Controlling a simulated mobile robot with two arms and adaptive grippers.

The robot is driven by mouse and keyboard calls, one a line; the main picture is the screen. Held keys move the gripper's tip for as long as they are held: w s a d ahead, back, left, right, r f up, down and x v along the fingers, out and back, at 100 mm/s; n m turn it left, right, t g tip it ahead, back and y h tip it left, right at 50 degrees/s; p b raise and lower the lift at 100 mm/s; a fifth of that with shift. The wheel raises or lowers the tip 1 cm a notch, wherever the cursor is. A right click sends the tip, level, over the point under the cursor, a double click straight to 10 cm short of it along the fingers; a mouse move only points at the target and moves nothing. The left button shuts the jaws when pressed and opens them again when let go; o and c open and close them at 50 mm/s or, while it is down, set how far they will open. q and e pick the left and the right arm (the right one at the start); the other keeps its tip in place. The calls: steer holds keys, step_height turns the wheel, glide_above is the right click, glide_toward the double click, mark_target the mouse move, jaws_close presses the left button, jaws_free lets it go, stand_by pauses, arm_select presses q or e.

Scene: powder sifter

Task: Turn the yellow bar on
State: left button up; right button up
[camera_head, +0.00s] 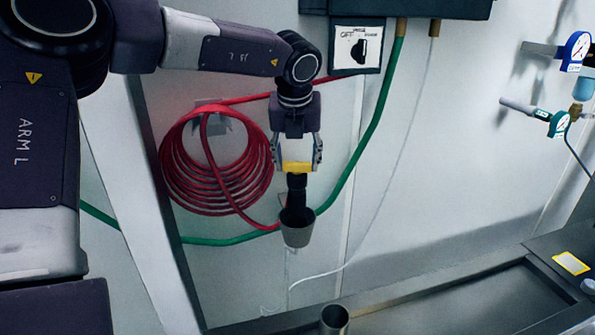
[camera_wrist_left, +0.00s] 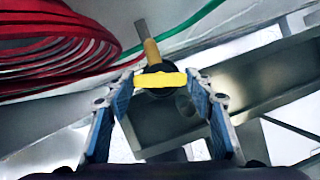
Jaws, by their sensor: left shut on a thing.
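The yellow bar (camera_head: 297,167) shows just under my left gripper (camera_head: 298,155) in the head view. In the left wrist view the yellow bar (camera_wrist_left: 160,80) spans straight across between the blue fingers of my left gripper (camera_wrist_left: 161,82), which are shut on its two ends. A black body (camera_head: 297,190) hangs below the bar, and a grey cup-shaped part (camera_head: 297,234) is under it. The wrist view shows a brass fitting (camera_wrist_left: 151,50) beyond the bar. My right gripper is in neither view.
A coiled red hose (camera_head: 215,170) hangs on the wall to the left, close to the gripper. A green hose (camera_head: 375,130) runs behind the arm. A rotary switch panel (camera_head: 357,49) is above right. A metal cylinder (camera_head: 334,319) stands below. Pressure gauges (camera_head: 576,50) are at far right.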

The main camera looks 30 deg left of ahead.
arm_select(q)
steer(key=m+h+b, duration=0.1)
steer(key=m, duration=0.1)
steer(key=shift+a+m, duration=0.1)
steer(key=shift+m, duration=0.3)
steer(key=shift+r+m+t+h, duration=0.1)
steer(key=shift+m+t+h, duration=0.3)
steer(key=shift+m, duration=0.9)
steer(key=o, duration=1.2)
steer(key=shift+s, duration=0.1)
steer(key=v, duration=1.2)
steer(key=shift+a+r, duration=0.1)
steer(key=shift+a, duration=0.05)
steer(key=shift+c, duration=0.5)
